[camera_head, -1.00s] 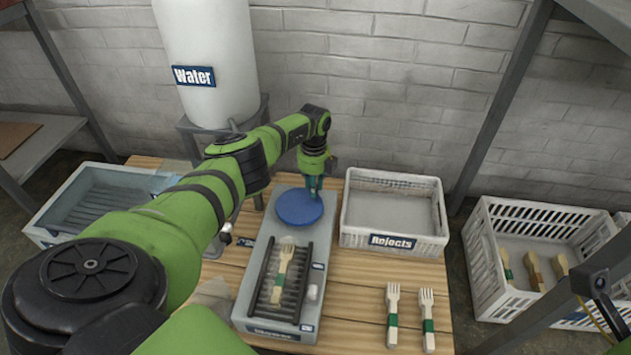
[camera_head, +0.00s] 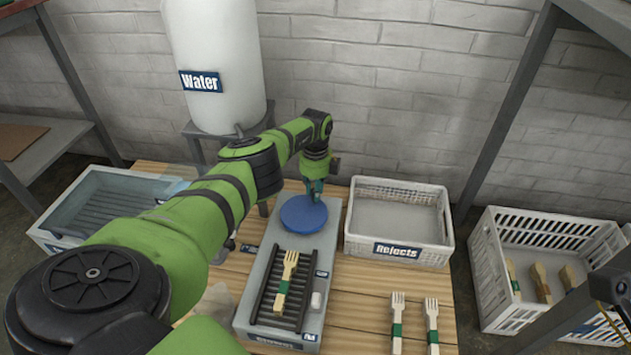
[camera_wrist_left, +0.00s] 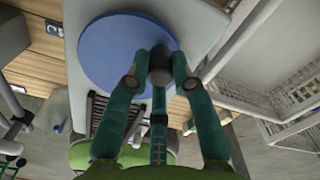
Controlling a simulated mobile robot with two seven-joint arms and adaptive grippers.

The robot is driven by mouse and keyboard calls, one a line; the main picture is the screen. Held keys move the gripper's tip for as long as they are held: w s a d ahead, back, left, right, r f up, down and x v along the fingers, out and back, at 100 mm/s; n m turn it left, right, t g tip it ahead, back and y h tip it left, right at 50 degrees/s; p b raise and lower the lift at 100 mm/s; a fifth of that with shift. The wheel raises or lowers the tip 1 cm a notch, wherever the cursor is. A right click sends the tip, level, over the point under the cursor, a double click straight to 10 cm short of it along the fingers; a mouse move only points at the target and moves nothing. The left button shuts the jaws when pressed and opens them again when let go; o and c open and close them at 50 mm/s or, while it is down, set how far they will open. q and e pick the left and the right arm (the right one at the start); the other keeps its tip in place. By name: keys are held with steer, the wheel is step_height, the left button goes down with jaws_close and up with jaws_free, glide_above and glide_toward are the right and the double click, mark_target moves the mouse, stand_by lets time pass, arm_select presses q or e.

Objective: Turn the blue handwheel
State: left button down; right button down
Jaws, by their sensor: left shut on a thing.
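The blue handwheel (camera_head: 303,214) is a flat round disc lying on the back part of the grey press (camera_head: 262,268). My left gripper (camera_head: 317,190) reaches down to the wheel's back right edge. In the left wrist view its fingers (camera_wrist_left: 160,72) close around a dark round knob (camera_wrist_left: 160,77) near the rim of the wheel (camera_wrist_left: 120,50). The fingers hide part of the knob. A wooden fork (camera_head: 286,280) with a green band lies on the black slatted bed (camera_head: 264,295) of the press. My right gripper is not in view.
A white crate labelled Rejects (camera_head: 399,250) stands right of the press. Two forks (camera_head: 397,325) lie in front of it. Another crate (camera_head: 500,270) with utensils stands at the far right. A grey tub (camera_head: 75,200) is at the left, and a water tank (camera_head: 215,50) stands behind.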

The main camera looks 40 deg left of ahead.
arm_select(q)
steer(key=c, duration=1.1)
jaws_free()
steer(key=shift+a, duration=0.1)
steer(key=shift+o, duration=0.2)
step_height(320, 180, up, 12)
